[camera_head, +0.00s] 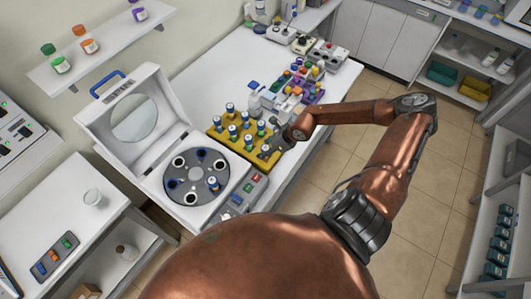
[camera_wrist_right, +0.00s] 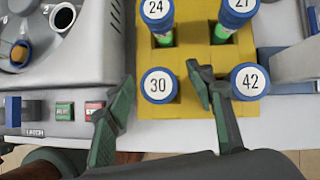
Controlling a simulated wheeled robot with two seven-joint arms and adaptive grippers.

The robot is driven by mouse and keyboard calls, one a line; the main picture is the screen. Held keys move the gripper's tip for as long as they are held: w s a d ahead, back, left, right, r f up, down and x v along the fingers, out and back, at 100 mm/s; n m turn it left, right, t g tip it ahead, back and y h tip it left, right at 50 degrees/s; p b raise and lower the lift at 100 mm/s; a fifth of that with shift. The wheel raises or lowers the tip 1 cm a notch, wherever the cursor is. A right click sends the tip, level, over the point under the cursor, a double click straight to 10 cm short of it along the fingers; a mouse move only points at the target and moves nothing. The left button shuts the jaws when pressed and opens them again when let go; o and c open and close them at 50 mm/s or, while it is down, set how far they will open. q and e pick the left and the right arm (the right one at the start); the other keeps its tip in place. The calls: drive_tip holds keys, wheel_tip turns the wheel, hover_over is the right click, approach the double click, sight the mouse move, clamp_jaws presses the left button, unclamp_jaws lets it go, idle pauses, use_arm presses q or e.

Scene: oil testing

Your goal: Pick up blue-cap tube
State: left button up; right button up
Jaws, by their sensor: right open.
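Several blue-cap tubes with numbered white tops stand upright in a yellow rack (camera_head: 236,153) beside the centrifuge. In the right wrist view, the cap marked 30 (camera_wrist_right: 159,85) sits in the front row of the rack (camera_wrist_right: 184,72), between the fingertips of my open right gripper (camera_wrist_right: 160,76). The cap marked 42 (camera_wrist_right: 250,79) is just right of the right finger. Caps 24 (camera_wrist_right: 156,12) and 27 (camera_wrist_right: 240,8) are in the row behind. In the head view my right gripper (camera_head: 270,150) is at the rack's right end, partly hidden. My left gripper is not in view.
A wall shelf (camera_head: 105,45) holds small bottles.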

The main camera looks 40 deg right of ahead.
drive_tip(key=c, duration=1.3)
